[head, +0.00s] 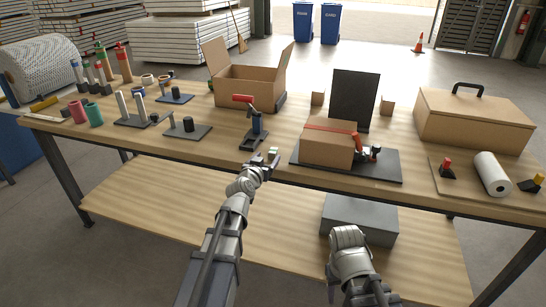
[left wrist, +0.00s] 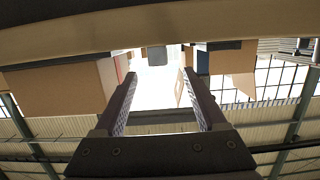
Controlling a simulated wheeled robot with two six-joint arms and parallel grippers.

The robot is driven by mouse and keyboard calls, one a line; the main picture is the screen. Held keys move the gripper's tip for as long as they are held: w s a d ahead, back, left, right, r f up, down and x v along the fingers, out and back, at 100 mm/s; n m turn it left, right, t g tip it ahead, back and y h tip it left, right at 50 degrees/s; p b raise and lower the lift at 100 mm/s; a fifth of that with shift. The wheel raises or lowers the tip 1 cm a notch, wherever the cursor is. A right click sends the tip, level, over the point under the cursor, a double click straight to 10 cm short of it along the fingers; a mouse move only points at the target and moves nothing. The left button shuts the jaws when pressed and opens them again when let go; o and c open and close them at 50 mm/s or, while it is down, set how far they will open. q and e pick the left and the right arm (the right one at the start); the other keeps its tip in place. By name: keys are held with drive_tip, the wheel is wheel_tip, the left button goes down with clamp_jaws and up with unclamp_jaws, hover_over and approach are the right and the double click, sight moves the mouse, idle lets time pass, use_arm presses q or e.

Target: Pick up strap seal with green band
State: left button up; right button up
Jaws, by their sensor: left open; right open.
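A small pale piece with a green top (head: 273,152), which looks like the strap seal with the green band, stands near the table's front edge. My left gripper (head: 266,164) is open right beside it, low at that edge. In the left wrist view the two fingers (left wrist: 160,103) are apart with nothing held between them. A small dark grey block (left wrist: 156,56) shows beyond the fingertips there; I cannot tell if it is the seal. My right gripper (head: 372,294) is open and empty, low in front of the table, partly cut off by the picture's bottom.
A black tool with a red handle (head: 254,130) stands just behind the seal. To the right, a strapped carton (head: 327,150) sits on a dark plate (head: 385,168). An open carton (head: 245,92) is behind. A grey box (head: 358,220) rests on the lower shelf (head: 190,205).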

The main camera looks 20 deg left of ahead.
sight(271, 153)
use_arm(q)
drive_tip(key=w, duration=0.2)
drive_tip(key=w+f+b, duration=0.1)
drive_tip(key=w, duration=0.4)
drive_tip(key=shift+d+f, duration=0.2)
drive_tip(key=shift+f, duration=0.1)
drive_tip(key=shift+c, duration=0.4)
clamp_jaws()
